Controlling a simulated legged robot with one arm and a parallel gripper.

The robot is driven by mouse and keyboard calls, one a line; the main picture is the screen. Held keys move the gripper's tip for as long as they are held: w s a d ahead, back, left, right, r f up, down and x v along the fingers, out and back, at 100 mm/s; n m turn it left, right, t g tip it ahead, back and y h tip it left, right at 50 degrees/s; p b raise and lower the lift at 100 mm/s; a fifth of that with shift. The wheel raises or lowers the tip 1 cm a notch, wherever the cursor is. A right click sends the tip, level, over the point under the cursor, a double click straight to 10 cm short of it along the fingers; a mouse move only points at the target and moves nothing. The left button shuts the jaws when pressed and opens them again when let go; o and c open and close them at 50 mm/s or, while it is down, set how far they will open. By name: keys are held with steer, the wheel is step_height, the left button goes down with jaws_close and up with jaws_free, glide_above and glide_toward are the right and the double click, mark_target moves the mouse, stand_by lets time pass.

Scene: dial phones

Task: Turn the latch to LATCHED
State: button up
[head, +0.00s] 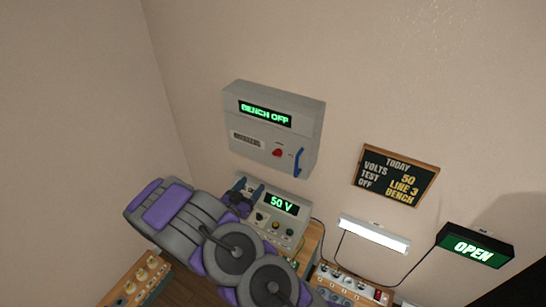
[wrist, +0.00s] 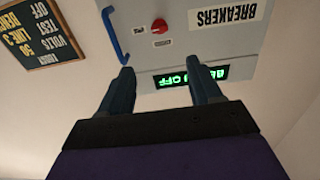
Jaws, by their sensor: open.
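The grey box on the wall (head: 243,112) bears a lit green sign (head: 265,114) reading "BENCH OFF". On its lower front is a small red knob (head: 277,153), likely the latch, with a blue bar handle (head: 299,162) to its right. The wrist view is upside down and shows the red knob (wrist: 159,26) and the blue handle (wrist: 112,35); labels by the knob are too small to read. My gripper (head: 250,186) is open and empty below the box in the head view. In the wrist view its fingertips (wrist: 163,72) stand apart, with the knob beyond the gap.
A console (head: 282,204) reading "50 V" stands below the box, close to my gripper. A chalkboard (head: 396,175), a lamp (head: 375,234) and an "OPEN" sign (head: 474,248) are to the right. A "BREAKERS" label (wrist: 225,14) is on the box. Wall left of the box is bare.

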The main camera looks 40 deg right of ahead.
mark_target(276, 155)
steer(key=b+x, duration=0.1)
steer(key=x, duration=1.6)
steer(key=shift+b, duration=0.3)
steer(key=shift+c, duration=0.3)
steer(key=c, duration=1)
